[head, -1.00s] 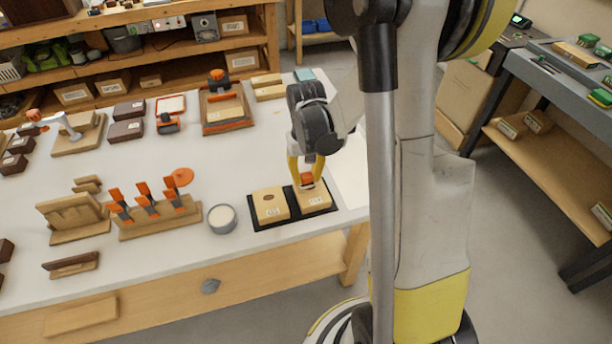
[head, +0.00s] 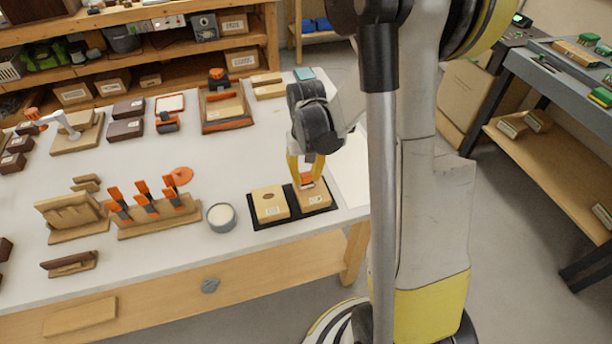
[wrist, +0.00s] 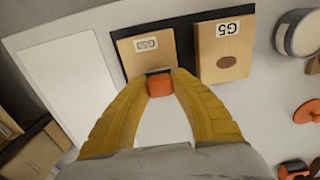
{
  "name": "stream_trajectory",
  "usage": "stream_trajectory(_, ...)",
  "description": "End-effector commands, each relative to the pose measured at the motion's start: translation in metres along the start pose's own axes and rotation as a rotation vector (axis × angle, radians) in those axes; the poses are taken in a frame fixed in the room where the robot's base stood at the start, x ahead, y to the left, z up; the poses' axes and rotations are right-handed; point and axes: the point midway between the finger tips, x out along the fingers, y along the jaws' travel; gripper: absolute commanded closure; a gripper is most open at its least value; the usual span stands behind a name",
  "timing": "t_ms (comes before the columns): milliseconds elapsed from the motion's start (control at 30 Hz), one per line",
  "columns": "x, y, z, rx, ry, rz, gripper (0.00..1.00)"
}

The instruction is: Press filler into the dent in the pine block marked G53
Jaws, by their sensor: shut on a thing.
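Two pine blocks sit side by side on a black mat (head: 254,226). The right block (head: 318,203), at left in the wrist view (wrist: 135,62), has a small blurred label that seems to read G53. The other block (head: 264,208) shows a dark oval dent and a label that looks like G5; it is at right in the wrist view (wrist: 215,54). My gripper (head: 306,181) is shut on an orange-handled tool (wrist: 160,84) over the G53 block. The tool's working end and any dent under it are hidden. I cannot tell whether the tool touches the block.
A round tin with pale contents (head: 221,218) stands just left of the mat. A rack of orange-handled tools (head: 150,222) is farther left. A white sheet (wrist: 68,90) lies beside the mat. The bench middle is mostly clear.

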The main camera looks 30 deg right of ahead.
Motion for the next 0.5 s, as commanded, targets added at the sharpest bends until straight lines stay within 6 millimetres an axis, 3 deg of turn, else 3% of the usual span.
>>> stream_trajectory(500, 0.0085, 0.0000, 0.0000, 0.000, 0.000, 0.000, 1.00)
